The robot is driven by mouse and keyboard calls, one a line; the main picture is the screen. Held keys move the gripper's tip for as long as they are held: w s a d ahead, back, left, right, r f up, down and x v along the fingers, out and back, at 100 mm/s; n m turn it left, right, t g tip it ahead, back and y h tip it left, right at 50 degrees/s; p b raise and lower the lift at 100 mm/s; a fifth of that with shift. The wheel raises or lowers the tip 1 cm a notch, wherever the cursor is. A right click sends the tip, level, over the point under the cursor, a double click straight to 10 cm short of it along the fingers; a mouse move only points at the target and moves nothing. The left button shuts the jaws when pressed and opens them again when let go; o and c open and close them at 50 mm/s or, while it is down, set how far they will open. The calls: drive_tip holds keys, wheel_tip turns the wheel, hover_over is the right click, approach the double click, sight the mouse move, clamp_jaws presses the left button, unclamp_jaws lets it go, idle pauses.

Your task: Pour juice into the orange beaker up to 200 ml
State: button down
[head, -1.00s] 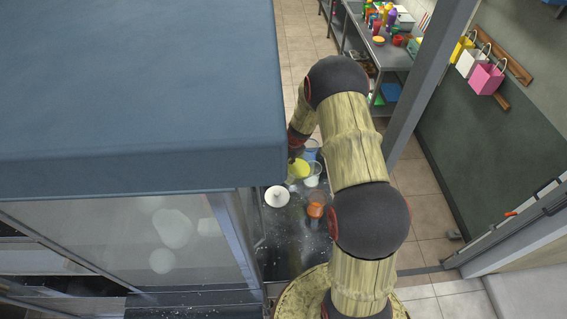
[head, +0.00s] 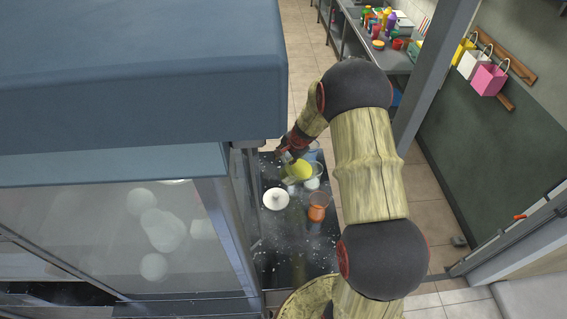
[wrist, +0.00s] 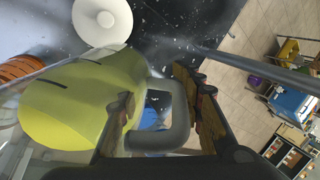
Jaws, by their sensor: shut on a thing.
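The orange beaker (head: 319,206) stands on the dark counter in the head view, right of a white round dish. Its ribbed orange side shows at the left edge of the wrist view (wrist: 17,70), partly behind clear jug wall. A clear jug with yellow-green juice (head: 299,172) is behind the beaker and a little left; it fills the left of the wrist view (wrist: 70,105). My gripper (wrist: 153,97) is shut on the jug's grey handle (wrist: 178,120). In the head view my gripper (head: 286,156) is small and partly hidden. I cannot tell the beaker's level or any juice stream.
The white dish (head: 275,199) sits on the dark, speckled counter (head: 290,240); it also shows in the wrist view (wrist: 102,18). A small whitish cup (head: 312,184) is near the jug. A large blue-grey housing (head: 130,80) stands close on the left. A grey post (head: 435,75) rises right.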

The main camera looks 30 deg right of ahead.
drive_tip(key=shift+s+r+t+b, duration=0.3)
drive_tip(key=shift+r+t+b, duration=0.45)
drive_tip(key=shift+b, duration=3.15)
drive_tip(key=shift+d+r+t+b, duration=0.1)
drive_tip(key=shift+r+t+b, duration=0.2)
drive_tip(key=shift+b, duration=0.6)
drive_tip(key=shift+s+r+b, duration=0.1)
drive_tip(key=shift+s+b, duration=0.05)
drive_tip(key=shift+b, duration=0.85)
drive_tip(key=shift+s+r+t+y+b, duration=0.15)
drive_tip(key=shift+r+t+y+b, duration=0.15)
drive_tip(key=shift+b, duration=0.55)
drive_tip(key=shift+f+b, duration=0.2)
drive_tip(key=shift+b, duration=0.5)
drive_tip(key=shift+s+t+b, duration=0.15)
drive_tip(key=shift+t+b, duration=0.2)
drive_tip(key=shift+b, duration=1.2)
drive_tip(key=shift+s+f+t+b, duration=0.25)
drive_tip(key=shift+f+t+b, duration=0.15)
drive_tip(key=shift+b, duration=2.7)
drive_tip(key=shift+s+t+b, duration=0.15)
drive_tip(key=shift+t+b, duration=0.15)
drive_tip(key=shift+b, duration=1.3)
drive_tip(key=shift+r+b, duration=0.15)
drive_tip(key=shift+b, duration=0.35)
